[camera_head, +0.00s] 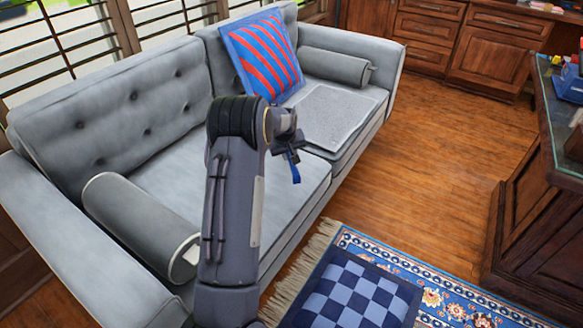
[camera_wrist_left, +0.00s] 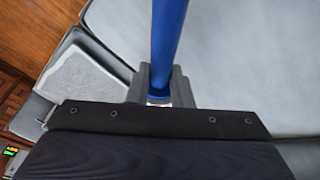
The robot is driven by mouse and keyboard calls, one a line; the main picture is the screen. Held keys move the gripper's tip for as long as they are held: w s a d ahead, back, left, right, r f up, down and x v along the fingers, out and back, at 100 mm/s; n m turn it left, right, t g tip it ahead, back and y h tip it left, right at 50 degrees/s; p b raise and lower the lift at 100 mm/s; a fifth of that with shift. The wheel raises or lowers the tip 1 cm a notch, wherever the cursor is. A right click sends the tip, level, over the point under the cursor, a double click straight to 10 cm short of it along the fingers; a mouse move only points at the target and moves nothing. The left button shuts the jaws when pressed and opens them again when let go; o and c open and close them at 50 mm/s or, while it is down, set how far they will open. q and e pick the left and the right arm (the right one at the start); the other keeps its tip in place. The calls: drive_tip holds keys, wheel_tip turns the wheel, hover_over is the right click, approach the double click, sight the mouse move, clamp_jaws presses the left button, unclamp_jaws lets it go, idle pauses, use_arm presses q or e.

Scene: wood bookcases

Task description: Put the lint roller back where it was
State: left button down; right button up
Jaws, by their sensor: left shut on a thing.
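The lint roller shows as a blue handle (camera_head: 295,173) below my left gripper (camera_head: 289,146) in the head view. In the left wrist view its long blue shaft (camera_wrist_left: 168,45) runs up from between the fingers of my left gripper (camera_wrist_left: 160,92). That gripper is shut on the lint roller and holds it in front of the grey sofa (camera_head: 285,193). The roller end cannot be made out in either view. My right gripper is in neither view.
On the sofa are a striped cushion (camera_head: 262,55), a light grey mat (camera_head: 328,115) and two bolsters (camera_head: 140,215), (camera_head: 334,66). A glass-topped desk (camera_head: 560,150) is at right. Wood floor (camera_head: 430,170) is clear between.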

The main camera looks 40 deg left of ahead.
use_arm(q)
drive_tip(key=w+f, duration=0.1)
drive_tip(key=w+a+f, duration=0.1)
drive_tip(key=f, duration=0.1)
drive_tip(key=w+f+b, duration=0.1)
drive_tip(key=shift+a+f, duration=0.15)
drive_tip(key=shift+a, duration=0.1)
drive_tip(key=shift+f+b, duration=0.45)
drive_tip(key=shift+f, duration=0.9)
drive_tip(key=shift+f, duration=0.25)
drive_tip(key=c, duration=1.3)
unclamp_jaws()
drive_tip(key=shift+r, duration=0.1)
